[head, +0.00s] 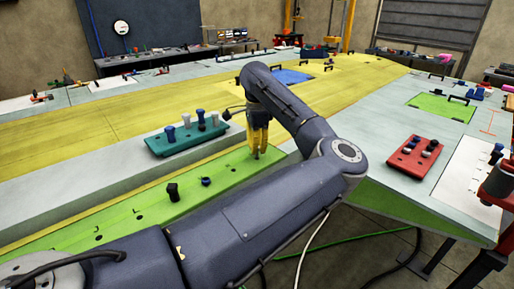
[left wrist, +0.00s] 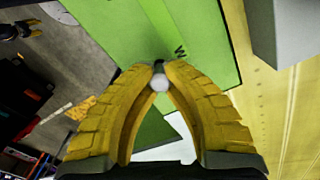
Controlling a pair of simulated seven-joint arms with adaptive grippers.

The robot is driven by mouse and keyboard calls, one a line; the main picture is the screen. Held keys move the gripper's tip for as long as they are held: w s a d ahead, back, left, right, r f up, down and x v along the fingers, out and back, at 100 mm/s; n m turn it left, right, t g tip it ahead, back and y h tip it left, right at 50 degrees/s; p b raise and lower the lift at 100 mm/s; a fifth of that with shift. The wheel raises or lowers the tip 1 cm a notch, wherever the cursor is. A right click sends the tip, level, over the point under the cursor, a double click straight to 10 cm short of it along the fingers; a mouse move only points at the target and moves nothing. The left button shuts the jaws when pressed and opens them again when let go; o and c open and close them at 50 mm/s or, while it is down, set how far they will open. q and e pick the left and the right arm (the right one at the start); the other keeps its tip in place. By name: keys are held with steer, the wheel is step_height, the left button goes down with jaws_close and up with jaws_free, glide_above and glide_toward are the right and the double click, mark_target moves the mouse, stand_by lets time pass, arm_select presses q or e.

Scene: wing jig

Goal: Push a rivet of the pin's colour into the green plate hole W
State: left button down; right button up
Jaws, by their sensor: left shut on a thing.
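My left gripper (head: 257,154) points down over the far right end of the green plate (head: 140,216). In the left wrist view its yellow fingers (left wrist: 160,80) are shut on a rivet (left wrist: 160,83) with a pale, whitish round end towards the camera. A dark part shows just beyond it at the fingertips. The letter W (left wrist: 180,51) is printed on the plate close by. The hole at W is not clearly visible, and I cannot tell whether the rivet touches the plate. A black pin (head: 172,191) and a blue piece (head: 206,181) stand on the plate.
A teal tray (head: 160,150) with blue and pale rivets stands left of the gripper. A red tray (head: 400,162) with dark and pale pieces lies at right. The yellow surface (head: 80,153) behind is largely clear. My left arm covers part of the green plate.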

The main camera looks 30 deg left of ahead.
arm_select(q)
steer(key=shift+f, duration=0.25)
steer(key=shift+f, duration=1.05)
steer(key=c, duration=1.4)
jaws_free()
steer(key=shift+r, duration=0.1)
step_height(320, 180, up, 12)
steer(key=shift+f, duration=0.1)
step_height(320, 180, up, 7)
